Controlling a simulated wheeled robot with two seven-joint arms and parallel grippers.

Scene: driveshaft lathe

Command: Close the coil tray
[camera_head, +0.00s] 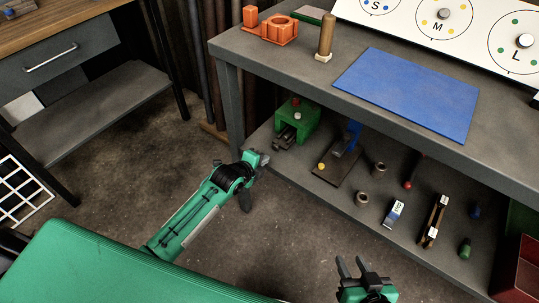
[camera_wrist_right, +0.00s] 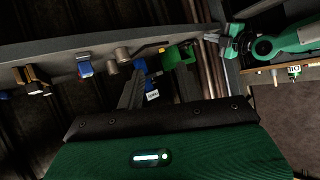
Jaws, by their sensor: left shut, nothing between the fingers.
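I cannot pick out a thing that is clearly the coil tray in either view. A grey drawer front (camera_head: 78,48) with a bar handle is in the bench at the upper left and looks flush with it. My left gripper (camera_head: 262,160) is shut and empty above the floor, in front of the shelf bench. It also shows in the right wrist view (camera_wrist_right: 215,38). My right gripper (camera_head: 355,268) is at the bottom of the head view, its fingers apart with nothing between them, short of the lower shelf.
A grey bench (camera_head: 290,62) holds a blue mat (camera_head: 410,92), an orange fixture (camera_head: 272,30) and a white dial board. Its lower shelf (camera_head: 330,205) holds a green vise (camera_head: 297,120) and several small parts. A red bin (camera_head: 518,275) is at lower right. Bare floor lies between the benches.

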